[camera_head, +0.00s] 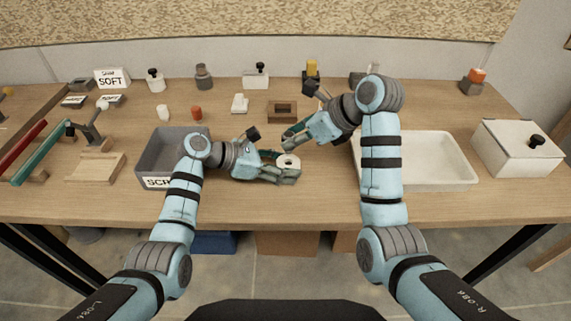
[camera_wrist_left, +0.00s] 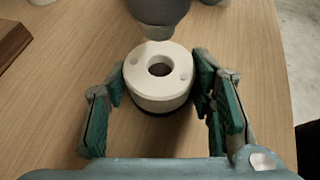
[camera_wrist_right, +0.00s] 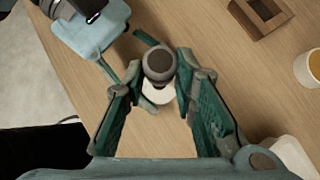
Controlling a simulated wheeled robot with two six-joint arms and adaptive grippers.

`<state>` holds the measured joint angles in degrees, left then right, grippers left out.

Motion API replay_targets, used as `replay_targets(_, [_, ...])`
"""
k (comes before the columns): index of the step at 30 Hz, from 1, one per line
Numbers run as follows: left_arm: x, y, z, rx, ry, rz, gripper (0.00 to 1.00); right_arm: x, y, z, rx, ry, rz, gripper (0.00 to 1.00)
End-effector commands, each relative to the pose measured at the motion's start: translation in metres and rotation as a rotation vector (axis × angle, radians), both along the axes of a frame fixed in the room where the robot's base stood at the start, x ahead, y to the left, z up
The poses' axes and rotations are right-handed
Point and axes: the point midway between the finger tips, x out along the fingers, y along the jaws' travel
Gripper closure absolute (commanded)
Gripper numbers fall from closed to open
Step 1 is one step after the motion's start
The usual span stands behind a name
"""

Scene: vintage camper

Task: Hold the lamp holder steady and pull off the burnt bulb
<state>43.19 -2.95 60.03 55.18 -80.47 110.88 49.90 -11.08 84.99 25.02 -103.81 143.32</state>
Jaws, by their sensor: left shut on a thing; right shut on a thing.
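The white, round lamp holder (camera_head: 289,160) with a central hole stands on the wooden table. My left gripper (camera_head: 288,172) is shut on it, and the left wrist view shows the holder (camera_wrist_left: 159,82) between its fingers. My right gripper (camera_head: 288,146) is shut on the grey bulb, held at its fingertips. In the right wrist view the dark round bulb (camera_wrist_right: 158,63) covers part of the white holder. In the left wrist view the bulb's lower end (camera_wrist_left: 158,30) is above the holder's far edge, clear of the open hole. The fingers largely hide the bulb in the head view.
A grey scrap bin (camera_head: 146,158) is left of my left gripper. A white tray (camera_head: 440,165) is right of my right arm, with a lidded white box (camera_head: 518,146) beyond. A brown wooden block (camera_head: 282,106) and small parts stand behind. The front table strip is clear.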

Motion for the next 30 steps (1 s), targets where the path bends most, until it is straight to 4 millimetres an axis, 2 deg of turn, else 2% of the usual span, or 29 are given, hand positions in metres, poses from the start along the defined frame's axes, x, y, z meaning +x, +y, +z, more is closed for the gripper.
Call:
replay_targets(6, [0.0,0.0,0.0,0.0,0.0,0.0,0.67,0.0,0.0,0.025,0.0,-0.001,0.001,1.0])
replay_targets(13, [0.0,0.0,0.0,0.0,0.0,0.0,0.67,0.0,0.0,0.028,0.0,0.001,0.001,1.0])
replay_targets(14, [0.0,0.0,0.0,0.0,0.0,0.0,0.49,0.0,0.0,0.028,0.0,0.0,0.0,1.0])
replay_targets(18, [0.0,0.0,0.0,0.0,0.0,0.0,0.27,0.0,0.0,0.028,0.0,0.0,0.0,1.0])
replay_targets(27, [0.0,0.001,0.0,0.0,0.0,0.0,0.27,0.0,0.0,0.028,0.0,0.0,0.0,1.0])
replay_targets(30, [-0.001,0.007,0.004,0.001,-0.001,0.002,0.27,0.0,0.0,0.027,0.0,0.0,0.0,1.0])
